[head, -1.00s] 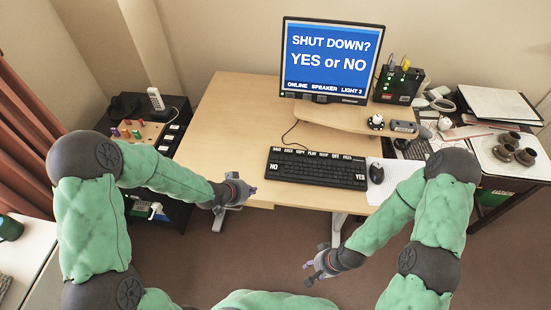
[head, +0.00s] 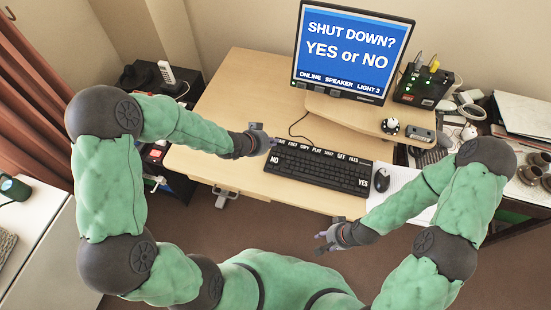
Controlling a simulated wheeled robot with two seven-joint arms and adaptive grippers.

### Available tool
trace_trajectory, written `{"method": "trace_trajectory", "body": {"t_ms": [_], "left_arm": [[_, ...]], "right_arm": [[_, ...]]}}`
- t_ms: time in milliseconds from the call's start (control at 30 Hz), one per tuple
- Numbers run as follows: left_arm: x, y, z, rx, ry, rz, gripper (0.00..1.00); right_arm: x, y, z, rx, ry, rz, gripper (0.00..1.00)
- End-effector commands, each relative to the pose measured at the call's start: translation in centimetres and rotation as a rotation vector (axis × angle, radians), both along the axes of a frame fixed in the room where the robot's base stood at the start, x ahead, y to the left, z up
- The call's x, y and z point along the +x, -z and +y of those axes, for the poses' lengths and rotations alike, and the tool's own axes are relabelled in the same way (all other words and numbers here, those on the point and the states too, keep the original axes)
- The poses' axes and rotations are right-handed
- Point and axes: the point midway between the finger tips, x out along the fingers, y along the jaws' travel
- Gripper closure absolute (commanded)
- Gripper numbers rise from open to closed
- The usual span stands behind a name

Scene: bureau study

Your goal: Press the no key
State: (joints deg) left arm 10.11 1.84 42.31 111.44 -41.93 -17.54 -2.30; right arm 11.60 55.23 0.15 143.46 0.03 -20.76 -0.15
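The black keyboard (head: 318,168) lies on the desk near its front edge, with a row of white labels along its top. The NO key (head: 274,160) is at its left end and the YES key (head: 363,182) at its right end. The monitor (head: 350,50) shows "SHUT DOWN? YES or NO" on blue. My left gripper (head: 268,141) is just above and left of the NO key in the picture; I cannot tell its height or whether it touches. My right gripper (head: 321,242) is in front of the desk, away from the keyboard. Both look empty; finger opening is unclear.
A black mouse (head: 381,180) sits right of the keyboard on white paper. A black box with switches (head: 424,86), a white knob (head: 389,127) and a small grey device (head: 421,133) stand at the right. The desk's left part (head: 235,100) is clear.

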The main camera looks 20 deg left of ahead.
Motion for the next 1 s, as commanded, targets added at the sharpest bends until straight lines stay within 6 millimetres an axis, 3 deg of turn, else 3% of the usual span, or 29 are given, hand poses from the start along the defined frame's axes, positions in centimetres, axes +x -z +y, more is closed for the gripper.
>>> {"method": "trace_trajectory", "body": {"t_ms": [267, 733, 1000], "left_arm": [[0.0, 1.4, 0.0, 0.000, 0.000, 0.000, 1.00], [0.0, 6.8, 0.0, 0.000, 0.000, 0.000, 1.00], [0.0, 8.8, 0.0, -0.001, -0.001, 0.000, 1.00]], "right_arm": [[0.0, 1.3, 0.0, 0.000, 0.000, -0.001, 0.60], [0.0, 6.4, 0.0, 0.000, 0.000, -0.001, 0.60], [0.0, 8.0, 0.0, 0.000, 0.000, -0.001, 0.60]]}}
